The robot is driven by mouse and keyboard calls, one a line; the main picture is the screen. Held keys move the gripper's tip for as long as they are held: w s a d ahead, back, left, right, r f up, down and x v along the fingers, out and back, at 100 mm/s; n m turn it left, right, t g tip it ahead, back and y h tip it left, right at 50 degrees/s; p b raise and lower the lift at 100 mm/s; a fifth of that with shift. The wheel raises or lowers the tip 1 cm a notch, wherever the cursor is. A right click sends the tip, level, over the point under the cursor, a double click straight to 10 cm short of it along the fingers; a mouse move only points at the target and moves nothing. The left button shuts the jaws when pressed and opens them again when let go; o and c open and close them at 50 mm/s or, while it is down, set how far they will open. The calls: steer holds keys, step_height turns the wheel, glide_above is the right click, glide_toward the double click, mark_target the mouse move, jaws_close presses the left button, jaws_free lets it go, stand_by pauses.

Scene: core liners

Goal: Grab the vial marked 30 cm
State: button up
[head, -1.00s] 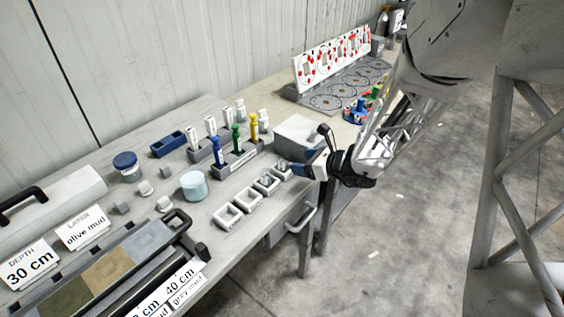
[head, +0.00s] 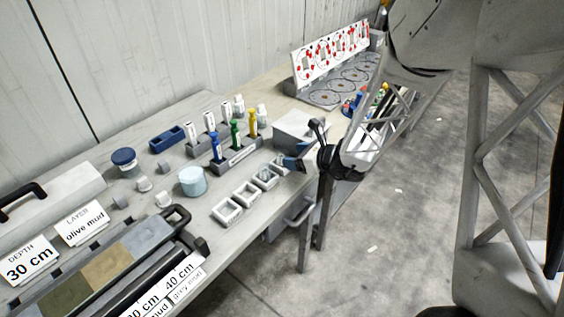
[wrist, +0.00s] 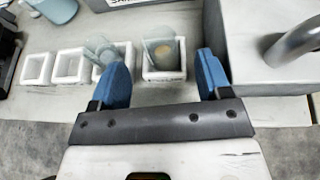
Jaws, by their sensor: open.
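Several small square white trays stand in a row along the table's front edge, among them an empty one (wrist: 36,69). I cannot read a depth mark on either. My gripper (wrist: 164,58) is open, its blue fingers on either side of the rightmost vial's tray, with nothing held. In the head view my gripper (head: 291,163) is at the right end of the row and hides part of it.
Cards read "30 cm" (head: 30,262) and "olive mud" (head: 81,224) at left. A grey rack (head: 238,158) holds blue, green and yellow pieces behind the trays. A grey box (wrist: 265,50) is close to my right finger. A light blue jar (head: 192,181) stands left.

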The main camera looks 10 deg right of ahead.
mark_target(283, 150)
steer(key=shift+x, duration=2.65)
steer(key=c, duration=1)
steer(key=shift+r, duration=0.15)
steer(key=shift+r, duration=1.75)
steer(key=s+d+r, duration=0.1)
steer(key=s+d, duration=0.1)
steer(key=s, duration=1.3)
steer(key=shift+s+d, duration=0.25)
steer(key=shift+s, duration=0.15)
steer(key=shift+r, duration=0.1)
